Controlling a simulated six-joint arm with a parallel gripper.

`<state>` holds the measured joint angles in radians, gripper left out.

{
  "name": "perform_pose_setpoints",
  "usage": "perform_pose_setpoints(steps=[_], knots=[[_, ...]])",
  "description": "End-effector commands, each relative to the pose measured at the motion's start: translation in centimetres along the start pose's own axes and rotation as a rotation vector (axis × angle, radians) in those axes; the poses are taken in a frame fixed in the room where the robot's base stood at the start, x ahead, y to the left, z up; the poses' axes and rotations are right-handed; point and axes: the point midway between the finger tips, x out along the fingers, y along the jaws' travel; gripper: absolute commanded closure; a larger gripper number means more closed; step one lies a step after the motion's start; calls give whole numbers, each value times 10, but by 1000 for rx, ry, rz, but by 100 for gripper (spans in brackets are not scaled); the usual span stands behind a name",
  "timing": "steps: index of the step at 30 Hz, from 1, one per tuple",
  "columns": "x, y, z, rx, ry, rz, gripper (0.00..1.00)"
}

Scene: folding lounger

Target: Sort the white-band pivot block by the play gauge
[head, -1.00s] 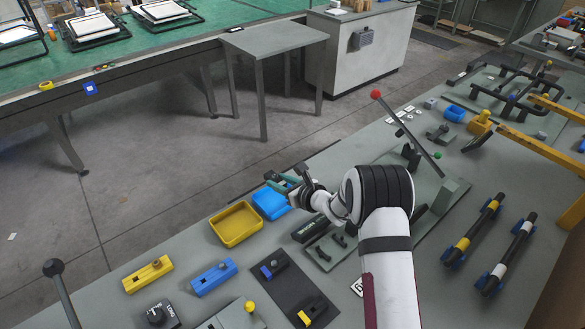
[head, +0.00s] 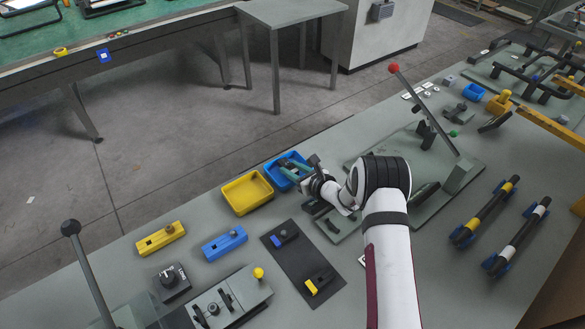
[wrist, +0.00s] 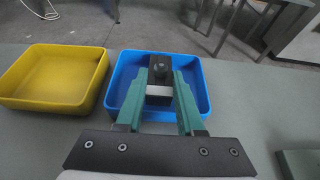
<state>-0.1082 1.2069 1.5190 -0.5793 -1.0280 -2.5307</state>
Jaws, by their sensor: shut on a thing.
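My gripper (head: 290,168) is shut on the white-band pivot block (wrist: 160,72), a dark block with a white band and a round knob on top. In the wrist view, the green fingers (wrist: 160,88) grip it from both sides. The block is over or inside the blue tray (wrist: 205,85); I cannot tell whether it touches the bottom. In the head view, the blue tray (head: 272,180) is partly covered by my gripper. I cannot make out the play gauge with certainty.
A yellow tray (head: 247,192) stands left of the blue one. Nearer are a yellow block (head: 160,238), a blue block (head: 225,243) and a dark plate (head: 300,262) with small parts. A red-knobbed lever (head: 425,110) rises at right. Two banded bars (head: 485,212) (head: 517,237) lie in blue holders.

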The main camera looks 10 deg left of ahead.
Motion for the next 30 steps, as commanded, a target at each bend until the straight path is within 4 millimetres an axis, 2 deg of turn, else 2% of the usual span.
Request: perform_pose_setpoints(steps=[15, 16, 21, 22, 30], knots=[[4, 0, -9, 0, 0, 1, 100], [4, 0, -9, 0, 0, 0, 62], [4, 0, -9, 0, 0, 0, 31], [4, 0, -9, 0, 0, 0, 28], [4, 0, -8, 0, 0, 0, 28]])
